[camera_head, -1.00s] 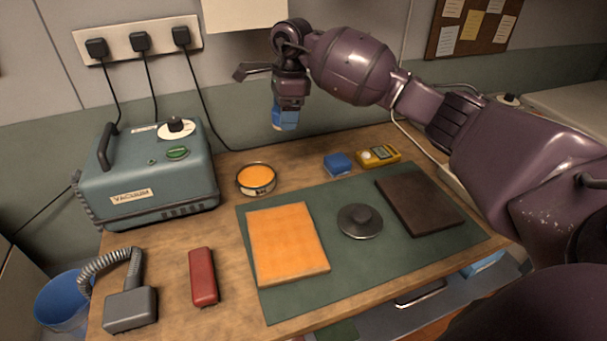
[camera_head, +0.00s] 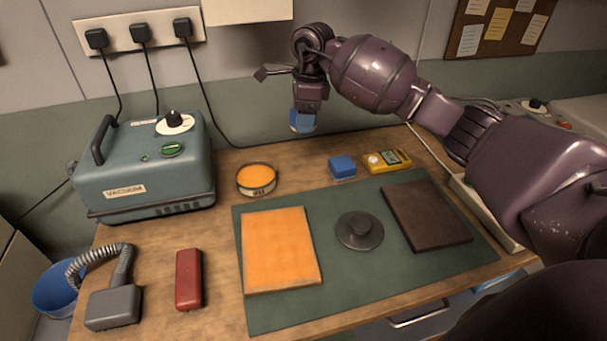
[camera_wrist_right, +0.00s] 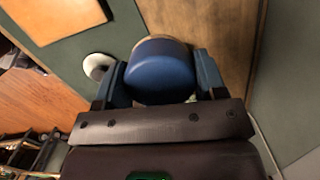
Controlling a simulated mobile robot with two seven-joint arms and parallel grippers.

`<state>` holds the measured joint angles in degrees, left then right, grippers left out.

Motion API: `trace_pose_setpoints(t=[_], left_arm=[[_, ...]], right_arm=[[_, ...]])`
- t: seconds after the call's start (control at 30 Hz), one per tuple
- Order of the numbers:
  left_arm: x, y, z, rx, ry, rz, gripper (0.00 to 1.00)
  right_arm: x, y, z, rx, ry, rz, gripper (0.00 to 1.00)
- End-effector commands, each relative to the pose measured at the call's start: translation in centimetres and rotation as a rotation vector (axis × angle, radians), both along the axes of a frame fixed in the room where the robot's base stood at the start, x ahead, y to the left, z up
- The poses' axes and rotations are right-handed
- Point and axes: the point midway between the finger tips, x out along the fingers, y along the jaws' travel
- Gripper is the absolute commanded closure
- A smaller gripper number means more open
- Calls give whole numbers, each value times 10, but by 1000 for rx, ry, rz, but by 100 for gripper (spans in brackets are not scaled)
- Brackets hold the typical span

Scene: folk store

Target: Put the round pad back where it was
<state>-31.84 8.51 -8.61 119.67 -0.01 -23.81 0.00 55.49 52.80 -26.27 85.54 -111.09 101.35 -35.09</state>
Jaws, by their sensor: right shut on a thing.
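My right gripper (camera_head: 304,112) is shut on a blue round pad (camera_head: 303,122) and holds it in the air above the back of the workbench, in front of the wall. In the right wrist view the round pad (camera_wrist_right: 160,72) sits between the two fingers (camera_wrist_right: 162,88), with a tan edge along its far side. My left gripper is not in view.
A round tin with orange filling (camera_head: 257,180), a blue block (camera_head: 342,167) and a yellow meter (camera_head: 387,161) stand behind the mat. A vacuum unit (camera_head: 145,170), its hose nozzle (camera_head: 113,307) and a red bar (camera_head: 188,280) are at left. Bare wood lies around the tin.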

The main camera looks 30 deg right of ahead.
Motion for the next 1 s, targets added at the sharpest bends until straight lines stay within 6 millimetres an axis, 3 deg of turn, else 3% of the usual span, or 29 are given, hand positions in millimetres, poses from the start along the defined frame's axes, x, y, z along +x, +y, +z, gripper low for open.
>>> trace_pose_setpoints(t=[0.03, 0.1, 0.5, 0.83, 1.0], left_arm=[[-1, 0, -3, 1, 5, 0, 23], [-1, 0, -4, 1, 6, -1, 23], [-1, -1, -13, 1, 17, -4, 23], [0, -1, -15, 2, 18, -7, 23], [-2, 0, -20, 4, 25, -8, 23]], right_arm=[[0, 0, -17, 1, 7, -2, 58], [0, 0, -32, 2, 7, -2, 58], [0, 0, -114, 1, 5, -1, 58], [0, -1, -135, 0, 1, -1, 58], [-1, 0, -159, 2, 6, 0, 58]])
